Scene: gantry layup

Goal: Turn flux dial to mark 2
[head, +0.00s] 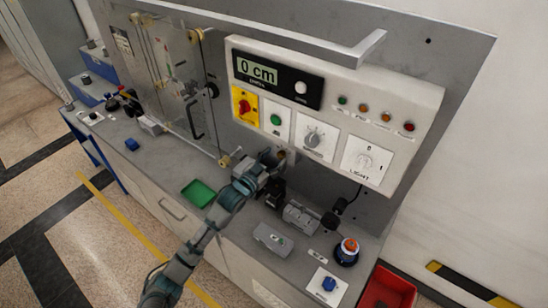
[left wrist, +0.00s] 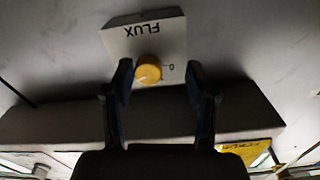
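The flux dial (left wrist: 148,69) is a small round yellow knob with a pale pointer mark, on a white plate (left wrist: 170,38) lettered FLUX, upside down in the left wrist view. Small marks beside the knob are too blurred to read surely. My left gripper (left wrist: 159,70) is open, one finger on each side of the knob, with gaps between; I cannot tell how far the tips are from it in depth. In the head view my left gripper (head: 271,160) is below the white control panel, and the dial cannot be made out there. My right gripper is not in view.
The white control panel (head: 420,100) has a display reading 0 cm, a red switch on yellow (head: 244,105) and other knobs. On the bench are a green tray (head: 198,193), a grey box (head: 272,240), a red-topped button (head: 348,250) and a blue knob (head: 328,284).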

